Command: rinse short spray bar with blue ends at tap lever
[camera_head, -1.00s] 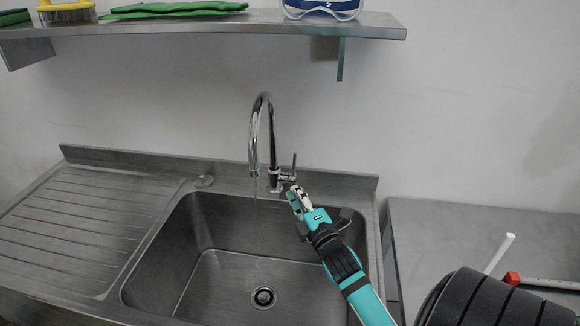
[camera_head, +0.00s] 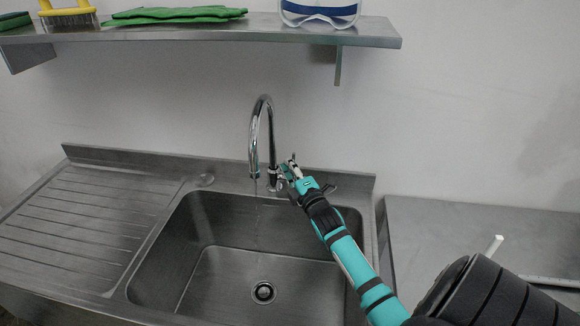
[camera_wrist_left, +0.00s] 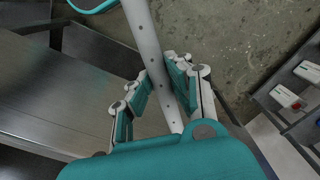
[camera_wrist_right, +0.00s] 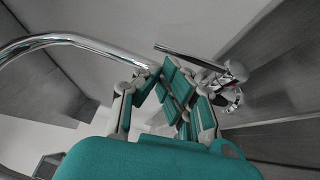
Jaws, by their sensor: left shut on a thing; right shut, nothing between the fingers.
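A white spray bar with small holes (camera_wrist_left: 150,45) runs between the fingers of my left gripper (camera_wrist_left: 165,90), which is shut on it in the left wrist view. Its ends are not visible there, so I cannot see their colour. The left gripper is outside the head view. My right gripper (camera_head: 288,171) is shut and empty beside the tap lever (camera_head: 293,158). The right wrist view shows these shut fingers (camera_wrist_right: 172,95) close to the lever rod (camera_wrist_right: 188,54); I cannot tell whether they touch. A thin water stream (camera_head: 257,213) falls from the chrome tap (camera_head: 253,140).
The sink basin (camera_head: 215,275) is empty, with a drain (camera_head: 263,292). A ribbed drainboard (camera_head: 90,225) lies left, a grey worktop (camera_head: 450,220) right. A shelf (camera_head: 220,32) above holds a brush (camera_head: 68,15), green gloves (camera_head: 180,13) and goggles (camera_head: 320,12). A white rod end (camera_head: 495,244) shows lower right.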

